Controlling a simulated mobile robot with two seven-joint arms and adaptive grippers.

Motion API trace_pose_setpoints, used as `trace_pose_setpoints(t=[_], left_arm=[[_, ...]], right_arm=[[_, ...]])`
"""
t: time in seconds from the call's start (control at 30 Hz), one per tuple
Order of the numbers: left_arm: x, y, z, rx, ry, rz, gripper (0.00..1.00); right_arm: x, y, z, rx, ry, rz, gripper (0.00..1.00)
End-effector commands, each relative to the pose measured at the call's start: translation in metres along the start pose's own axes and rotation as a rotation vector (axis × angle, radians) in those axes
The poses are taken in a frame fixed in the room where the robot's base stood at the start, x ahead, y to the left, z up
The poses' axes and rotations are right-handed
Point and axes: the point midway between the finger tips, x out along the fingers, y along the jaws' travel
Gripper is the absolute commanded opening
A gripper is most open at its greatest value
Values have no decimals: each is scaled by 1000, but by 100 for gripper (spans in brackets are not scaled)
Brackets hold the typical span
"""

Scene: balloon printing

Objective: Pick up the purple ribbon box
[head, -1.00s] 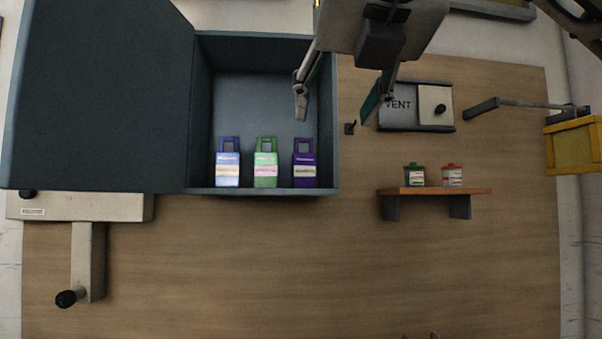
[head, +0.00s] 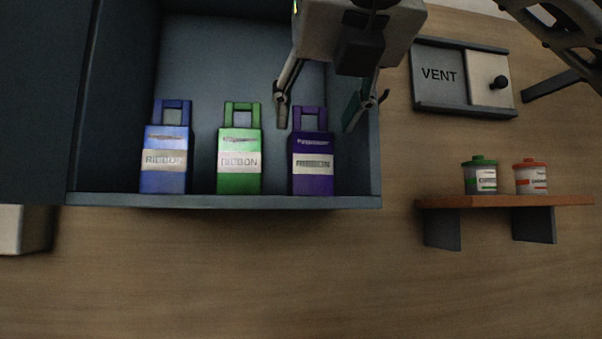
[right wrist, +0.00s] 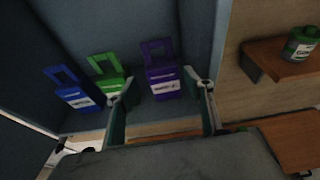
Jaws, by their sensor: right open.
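The purple ribbon box (head: 313,172) stands upright at the right end of a row in the open blue-grey cabinet (head: 220,201), its handle at the top. It also shows in the right wrist view (right wrist: 164,90), beyond and between my open fingers. My right gripper (head: 322,112) is open and empty. In the head view its fingers straddle the purple box's handle; contact cannot be made out. In the right wrist view the right gripper (right wrist: 165,108) has one finger on each side of the box's line. My left gripper is not in view.
A green ribbon box (head: 240,163) and a blue ribbon box (head: 166,163) stand to the left of the purple one. The cabinet's right wall is close to the gripper. A shelf (head: 505,201) with two small jars and a VENT panel (head: 440,75) are to the right.

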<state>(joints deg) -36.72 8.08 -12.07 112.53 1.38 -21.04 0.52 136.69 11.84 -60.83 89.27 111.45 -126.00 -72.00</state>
Motion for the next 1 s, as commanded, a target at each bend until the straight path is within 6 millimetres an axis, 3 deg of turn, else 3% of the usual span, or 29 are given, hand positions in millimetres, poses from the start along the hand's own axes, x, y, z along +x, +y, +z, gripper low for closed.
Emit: trace_pose_setpoints(t=[0.17, 0.73, 1.0], left_arm=[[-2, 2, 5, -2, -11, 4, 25], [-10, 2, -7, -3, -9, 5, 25], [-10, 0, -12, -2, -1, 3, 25]], right_arm=[[6, 1, 0, -1, 1, 2, 52], [71, -3, 0, 2, 1, 2, 52], [78, -4, -1, 1, -2, 1, 52]])
